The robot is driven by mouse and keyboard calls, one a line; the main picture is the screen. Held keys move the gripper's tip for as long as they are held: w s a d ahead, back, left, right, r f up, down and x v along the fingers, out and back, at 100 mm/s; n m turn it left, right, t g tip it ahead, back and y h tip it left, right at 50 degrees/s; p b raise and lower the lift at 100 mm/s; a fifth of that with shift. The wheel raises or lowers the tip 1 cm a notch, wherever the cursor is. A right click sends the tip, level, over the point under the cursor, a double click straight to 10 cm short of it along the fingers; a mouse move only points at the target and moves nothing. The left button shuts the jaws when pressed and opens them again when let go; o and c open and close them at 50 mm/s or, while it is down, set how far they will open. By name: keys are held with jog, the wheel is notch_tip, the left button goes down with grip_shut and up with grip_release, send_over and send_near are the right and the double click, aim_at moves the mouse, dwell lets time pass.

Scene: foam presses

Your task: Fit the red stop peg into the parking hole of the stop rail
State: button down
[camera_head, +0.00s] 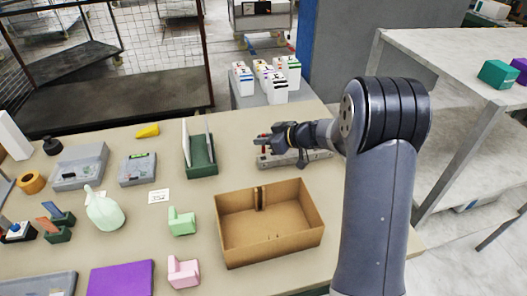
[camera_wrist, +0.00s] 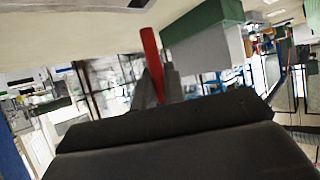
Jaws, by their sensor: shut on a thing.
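The red stop peg shows in the wrist view (camera_wrist: 151,55) as a red rod standing out between my fingers. The stop rail (camera_head: 308,158) appears to be the grey bar on the table behind the cardboard box, beneath and beside my gripper. I cannot make out the parking hole; my wrist and gripper cover part of the rail.
A green holder with upright pale panels (camera_head: 201,168) stands just left of my gripper. An open cardboard box (camera_head: 232,253) is in front. White bottles (camera_head: 274,88) stand beyond the table's back edge.

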aim_at(264, 151)
notch_tip(264, 151, down, 5)
jog(key=shift+r+p, duration=0.1)
jog(key=shift+p, duration=0.4)
jog(key=shift+f+b, duration=0.25)
jog(key=shift+b, duration=0.15)
jog(key=c, duration=1.5)
grip_release()
jog(key=shift+r+p, duration=0.2)
jog(key=shift+p, duration=0.1)
jog(key=shift+r, duration=0.15)
jog(key=b+v, duration=0.3)
jog(key=v, duration=0.9)
jog(key=shift+s, duration=0.1)
